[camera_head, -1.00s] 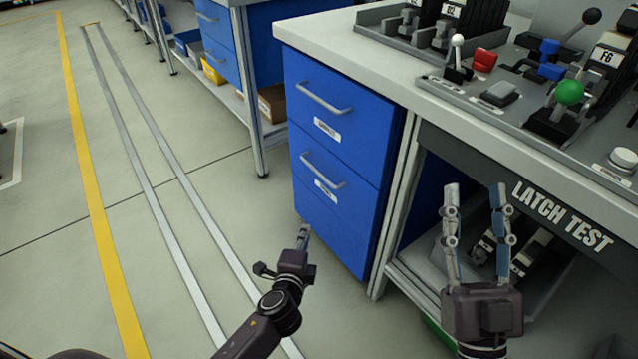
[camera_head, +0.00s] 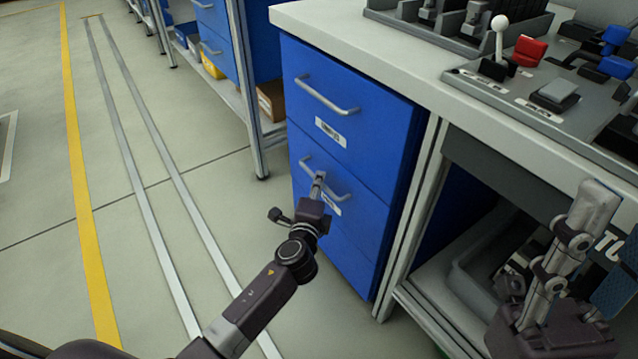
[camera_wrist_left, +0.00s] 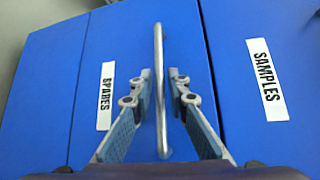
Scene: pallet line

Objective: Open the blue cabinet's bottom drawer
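The blue cabinet (camera_head: 345,235) stands under the left end of the workbench, its drawers closed. Its upper drawer (camera_head: 345,120) has a bar handle and a label reading SAMPLES in the left wrist view (camera_wrist_left: 267,80). The lower handled drawer has a label reading SPARES (camera_wrist_left: 106,96) in the left wrist view. My left gripper (camera_head: 318,178) is at this drawer's handle (camera_head: 344,196). In the left wrist view the handle (camera_wrist_left: 159,60) runs between my open left fingers (camera_wrist_left: 161,76), with small gaps visible on both sides. My right gripper (camera_head: 612,225) is open and empty, partly cut off at the right edge.
The worktop (camera_head: 330,22) holds fixtures, a white-knobbed lever (camera_head: 499,35) and a red switch (camera_head: 530,50). A grey bin (camera_head: 475,270) sits on the shelf beneath. The floor left of the cabinet is clear. Another blue drawer unit (camera_head: 212,25) stands behind.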

